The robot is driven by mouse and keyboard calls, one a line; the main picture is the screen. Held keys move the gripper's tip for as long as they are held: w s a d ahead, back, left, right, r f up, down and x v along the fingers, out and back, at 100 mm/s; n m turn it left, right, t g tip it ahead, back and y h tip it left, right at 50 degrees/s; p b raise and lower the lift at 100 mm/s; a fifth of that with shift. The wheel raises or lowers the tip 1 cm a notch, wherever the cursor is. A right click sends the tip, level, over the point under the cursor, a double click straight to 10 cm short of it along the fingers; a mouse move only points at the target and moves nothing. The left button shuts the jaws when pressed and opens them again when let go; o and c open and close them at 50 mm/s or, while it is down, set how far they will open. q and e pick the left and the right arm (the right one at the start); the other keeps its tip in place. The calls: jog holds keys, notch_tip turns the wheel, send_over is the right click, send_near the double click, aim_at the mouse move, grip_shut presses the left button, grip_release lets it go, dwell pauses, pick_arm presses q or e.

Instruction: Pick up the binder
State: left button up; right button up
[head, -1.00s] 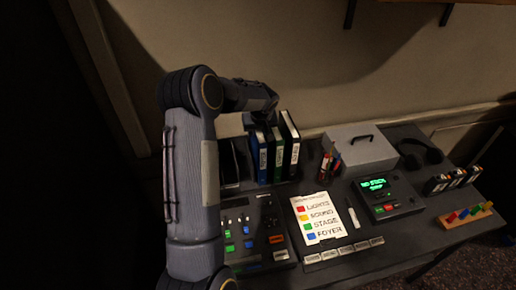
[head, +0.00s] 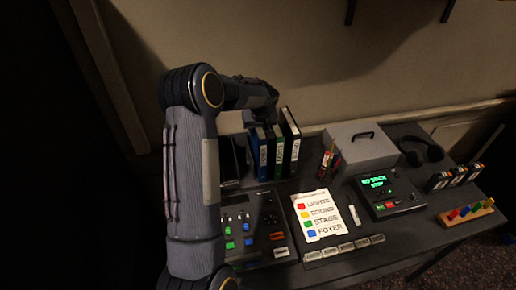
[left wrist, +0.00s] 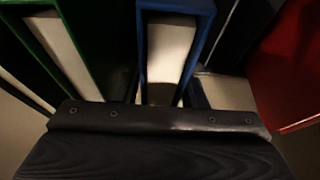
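A blue binder (head: 258,155) stands at the left of a row on the desk, with a green binder (head: 278,152) and a black binder (head: 291,140) to its right. My left gripper (head: 257,116) is at the top of the row, over the blue binder; its fingertips are hidden. In the left wrist view the blue binder (left wrist: 172,50) lies straight ahead of my dark palm, with the green binder (left wrist: 65,45) to its left. I cannot tell whether my fingers touch the blue binder. My right gripper is out of view.
A red surface (left wrist: 290,75) shows at right in the left wrist view. Right of the binders stand a pen holder (head: 329,163) and a grey box (head: 362,148). A mixer (head: 247,230), a label sheet (head: 320,216) and a display unit (head: 386,192) lie in front.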

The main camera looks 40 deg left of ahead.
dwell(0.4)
pick_arm(q)
grip_shut()
dwell(0.4)
